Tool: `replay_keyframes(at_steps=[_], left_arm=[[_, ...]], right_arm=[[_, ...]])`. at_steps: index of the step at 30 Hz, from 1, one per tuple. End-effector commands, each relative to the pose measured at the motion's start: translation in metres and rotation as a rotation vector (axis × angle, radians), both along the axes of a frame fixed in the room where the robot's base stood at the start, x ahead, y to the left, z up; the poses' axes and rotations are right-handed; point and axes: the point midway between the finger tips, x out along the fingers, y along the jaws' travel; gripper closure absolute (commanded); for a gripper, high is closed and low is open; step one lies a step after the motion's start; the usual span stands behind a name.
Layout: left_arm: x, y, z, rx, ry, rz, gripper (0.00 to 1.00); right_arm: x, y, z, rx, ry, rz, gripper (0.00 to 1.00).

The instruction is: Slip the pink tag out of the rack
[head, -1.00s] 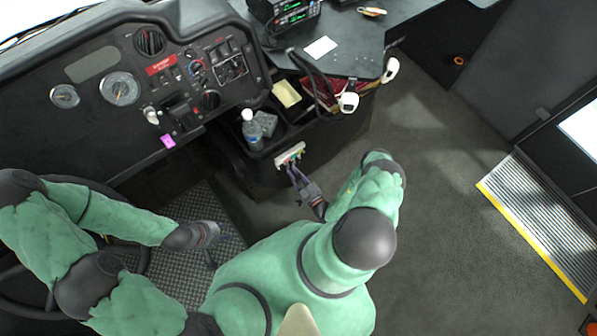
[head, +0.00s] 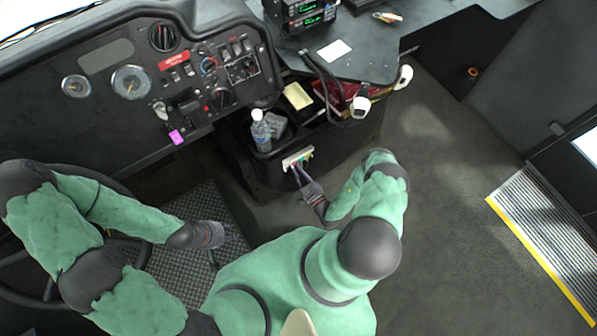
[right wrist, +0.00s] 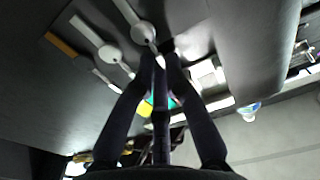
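The rack (head: 297,158) is a small pale holder with several coloured tags, on the front of the dark console in the head view. The tags are too small there to pick out the pink one surely. My right gripper (head: 296,169) reaches up to the rack, its fingertips at its lower edge. In the right wrist view the fingers (right wrist: 160,62) converge, with teal and yellow patches partly hidden behind them; whether they hold a tag is unclear. My left gripper (head: 216,252) hangs over the ribbed floor near the steering wheel, away from the rack; its opening is unclear.
A small magenta piece (head: 177,137) is on the dashboard edge. A water bottle (head: 260,131) stands in the console tray above the rack. White handsets (head: 360,107) hang from the console's right side. The floor to the right is clear up to the yellow-edged step (head: 541,262).

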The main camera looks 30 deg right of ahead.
Motion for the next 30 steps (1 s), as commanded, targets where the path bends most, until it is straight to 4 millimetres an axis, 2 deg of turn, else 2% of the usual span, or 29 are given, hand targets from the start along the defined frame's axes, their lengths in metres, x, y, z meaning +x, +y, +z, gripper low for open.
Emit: replay_keyframes(at_steps=[30], left_arm=[[0.0, 0.0, -0.0063, 0.0, 0.0, 0.0, 0.6]], right_arm=[[-0.0009, 0.0028, 0.0005, 0.003, 0.002, 0.004, 1.0]])
